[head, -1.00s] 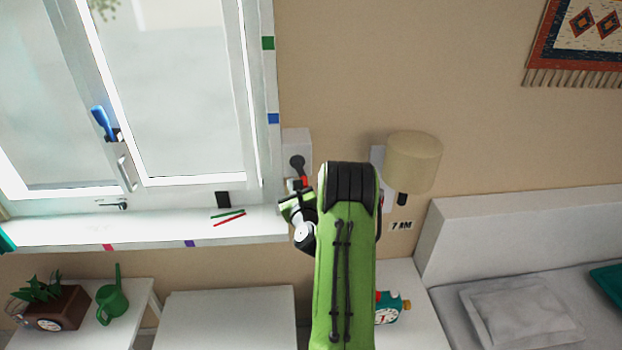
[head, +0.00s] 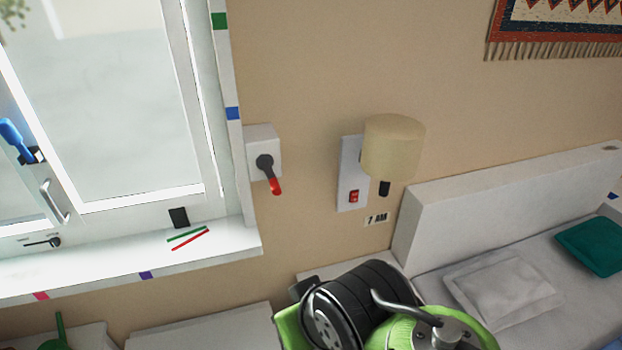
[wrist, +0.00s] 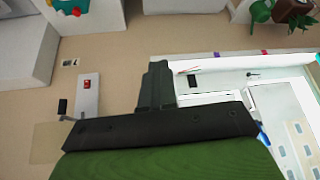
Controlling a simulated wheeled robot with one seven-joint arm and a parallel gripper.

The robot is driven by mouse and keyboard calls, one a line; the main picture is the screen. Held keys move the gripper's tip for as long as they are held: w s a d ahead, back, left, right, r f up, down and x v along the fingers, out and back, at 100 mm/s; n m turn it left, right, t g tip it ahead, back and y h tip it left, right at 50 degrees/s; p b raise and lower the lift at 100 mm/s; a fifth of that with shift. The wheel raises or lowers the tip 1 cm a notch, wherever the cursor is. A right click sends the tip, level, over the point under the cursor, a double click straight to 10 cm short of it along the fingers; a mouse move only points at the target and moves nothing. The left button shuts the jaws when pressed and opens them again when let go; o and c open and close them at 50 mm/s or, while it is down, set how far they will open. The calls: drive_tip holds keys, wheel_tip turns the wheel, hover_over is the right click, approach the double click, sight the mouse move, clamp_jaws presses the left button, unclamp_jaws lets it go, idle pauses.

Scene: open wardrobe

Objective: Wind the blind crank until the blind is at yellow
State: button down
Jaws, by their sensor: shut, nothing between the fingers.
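The blind crank (head: 264,162) is a dark round hub with a short arm on a white wall box, right of the window. Its red handle (head: 275,186) points down and slightly right. My gripper (wrist: 159,66) shows in the wrist view with its dark fingers together and nothing between them. In the head view my arm fills the lower middle, below and right of the crank, apart from it. The crank does not show in the wrist view. A green mark (head: 219,20) and a blue mark (head: 232,113) are on the window's right edge. I see no yellow mark.
A lamp (head: 393,146) and a wall plate with a red switch (head: 353,196) are right of the crank. The window sill (head: 110,268) holds a green and a red stick. A bed (head: 540,255) is at the right.

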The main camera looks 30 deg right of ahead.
sight(271, 178)
drive_tip(key=shift+s+d+f+n, duration=0.1)
drive_tip(key=shift+s+n, duration=0.05)
drive_tip(key=shift+s, duration=0.25)
drive_tip(key=shift+s+d+f+n, duration=0.1)
drive_tip(key=shift+s+n, duration=0.05)
drive_tip(key=shift+s, duration=0.2)
drive_tip(key=w+d+f+p, duration=0.1)
drive_tip(key=w+d, duration=0.3)
drive_tip(key=w, duration=0.9)
drive_tip(key=w+d+f+p, duration=0.2)
drive_tip(key=w+d+f, duration=0.1)
drive_tip(key=w, duration=0.9)
drive_tip(key=w+d+f+p, duration=0.2)
drive_tip(key=w+d, duration=0.3)
drive_tip(key=w, duration=0.8)
drive_tip(key=shift+w, duration=0.35)
drive_tip(key=shift+d+f, duration=0.1)
drive_tip(key=shift+d, duration=0.05)
